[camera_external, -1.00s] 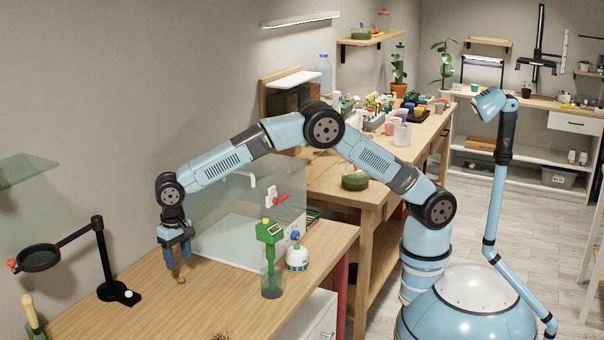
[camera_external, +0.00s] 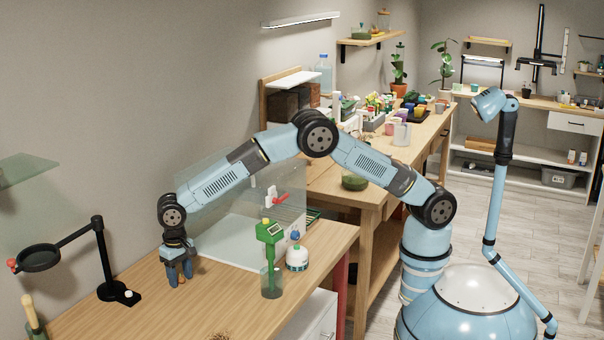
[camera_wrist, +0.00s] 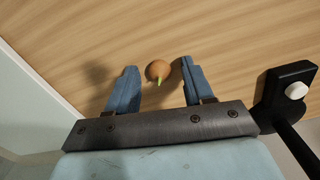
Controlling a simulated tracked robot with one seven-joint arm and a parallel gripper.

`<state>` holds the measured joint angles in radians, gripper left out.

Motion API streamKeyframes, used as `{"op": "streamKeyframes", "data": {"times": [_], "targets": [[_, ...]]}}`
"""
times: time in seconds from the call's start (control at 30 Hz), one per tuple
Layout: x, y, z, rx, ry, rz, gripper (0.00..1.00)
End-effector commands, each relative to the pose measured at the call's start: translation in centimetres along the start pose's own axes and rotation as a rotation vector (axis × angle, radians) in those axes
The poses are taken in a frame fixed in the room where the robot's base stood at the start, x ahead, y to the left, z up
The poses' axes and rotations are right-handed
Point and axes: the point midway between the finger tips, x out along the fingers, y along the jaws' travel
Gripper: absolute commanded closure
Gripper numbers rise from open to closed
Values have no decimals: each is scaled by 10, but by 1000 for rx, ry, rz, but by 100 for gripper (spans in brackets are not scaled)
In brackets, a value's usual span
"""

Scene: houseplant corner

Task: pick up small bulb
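The small bulb (camera_wrist: 158,71) is brown and round with a green shoot, and lies on the wooden table (camera_wrist: 60,50). In the wrist view it sits between the tips of my gripper (camera_wrist: 158,80), nearer the right finger, with a gap showing on the left. The two blue fingers are apart. In the external view my gripper (camera_external: 179,280) points down at the table, and the bulb (camera_external: 182,281) shows only in small part at the fingertips. I cannot tell whether a finger touches it.
A black magnifier stand (camera_external: 112,290) is left of my gripper; its base (camera_wrist: 285,90) shows at right in the wrist view. A clear panelled enclosure with a white base (camera_external: 235,240) stands behind. A green tool in a glass (camera_external: 271,280) and a white bottle (camera_external: 297,258) stand to the right.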

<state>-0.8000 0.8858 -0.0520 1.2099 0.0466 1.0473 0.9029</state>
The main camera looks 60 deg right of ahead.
Motion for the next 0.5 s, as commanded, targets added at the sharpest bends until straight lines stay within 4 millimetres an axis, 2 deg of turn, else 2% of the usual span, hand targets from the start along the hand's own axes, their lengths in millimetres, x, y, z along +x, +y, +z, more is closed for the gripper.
{"op": "streamKeyframes", "data": {"times": [0.07,0.5], "targets": [[0,0,0,0,0,0,56],[0,0,0,0,0,0,98]]}}
